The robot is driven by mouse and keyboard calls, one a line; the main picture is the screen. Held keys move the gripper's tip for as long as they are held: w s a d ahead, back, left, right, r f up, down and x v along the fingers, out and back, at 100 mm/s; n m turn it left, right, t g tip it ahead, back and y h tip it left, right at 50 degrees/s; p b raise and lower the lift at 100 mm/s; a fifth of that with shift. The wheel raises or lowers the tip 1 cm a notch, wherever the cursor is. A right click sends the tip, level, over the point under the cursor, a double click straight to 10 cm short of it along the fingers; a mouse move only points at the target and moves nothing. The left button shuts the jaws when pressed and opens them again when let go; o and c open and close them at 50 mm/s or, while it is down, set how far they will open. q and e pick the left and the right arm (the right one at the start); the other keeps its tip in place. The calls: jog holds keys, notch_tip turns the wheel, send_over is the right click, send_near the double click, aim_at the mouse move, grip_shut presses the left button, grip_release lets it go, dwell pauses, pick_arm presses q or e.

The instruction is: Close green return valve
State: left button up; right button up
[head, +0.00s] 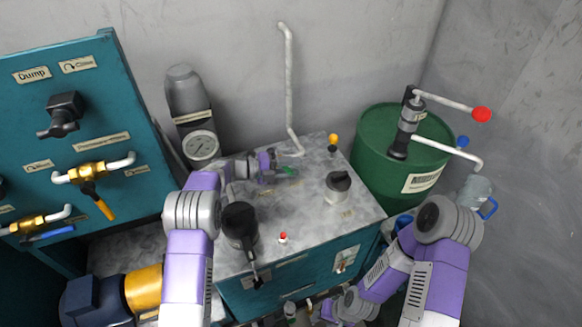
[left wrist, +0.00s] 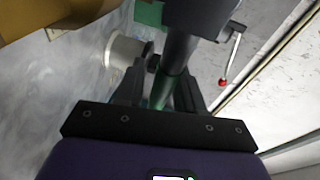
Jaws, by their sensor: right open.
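A small green part (head: 289,171), apparently the green valve's handle, shows on top of the grey-topped cabinet in the head view. My left gripper (head: 280,171) is at it, reaching in from the left and partly hiding it. In the left wrist view a dark upright bar with a green lower part (left wrist: 162,90) lies between the fingers of my left gripper (left wrist: 160,92); I cannot tell whether they press on it. The valve's body and the handle's angle are mostly hidden. My right gripper (head: 311,309) is open, low in front of the cabinet.
The cabinet top (head: 310,205) carries a black knob (head: 338,184), a black-capped filler (head: 240,222) and a red-tipped lever (head: 283,238). A yellow-balled lever (head: 333,141) stands behind. A green drum (head: 378,143) with a pump is right. A teal panel (head: 60,100) with valves is left.

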pick_arm(q)
jog(key=shift+a, duration=0.1)
jog(key=v, duration=0.7)
jog(key=shift+s+a+r, duration=0.1)
jog(key=shift+a, duration=0.05)
